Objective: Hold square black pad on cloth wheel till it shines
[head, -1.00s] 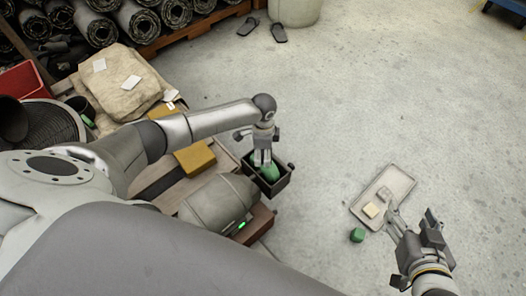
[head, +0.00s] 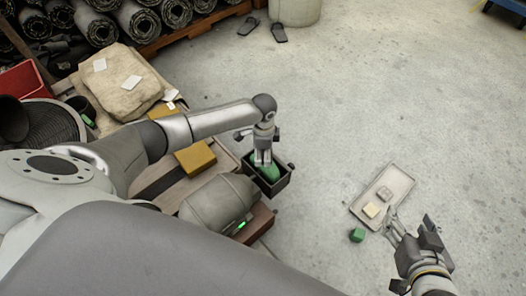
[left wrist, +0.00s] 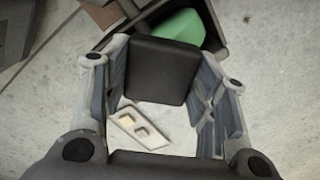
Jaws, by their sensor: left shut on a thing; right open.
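The square black pad (left wrist: 163,70) is between the fingers of my left gripper (left wrist: 160,62) in the left wrist view. My left gripper is shut on it. In the head view my left gripper (head: 263,160) points down over a dark open box (head: 283,181) beside a grey motor housing (head: 220,198); the pad cannot be made out there. A green rounded thing (head: 269,173) sits in the box. I cannot tell whether it is the cloth wheel, or whether the pad touches it. My right gripper (head: 411,228) is open and empty at the lower right.
A tray (head: 396,177) with small blocks lies right of the box, with a green block (head: 357,235) near it. A yellow block (head: 195,157) lies behind the motor housing. The middle floor is clear.

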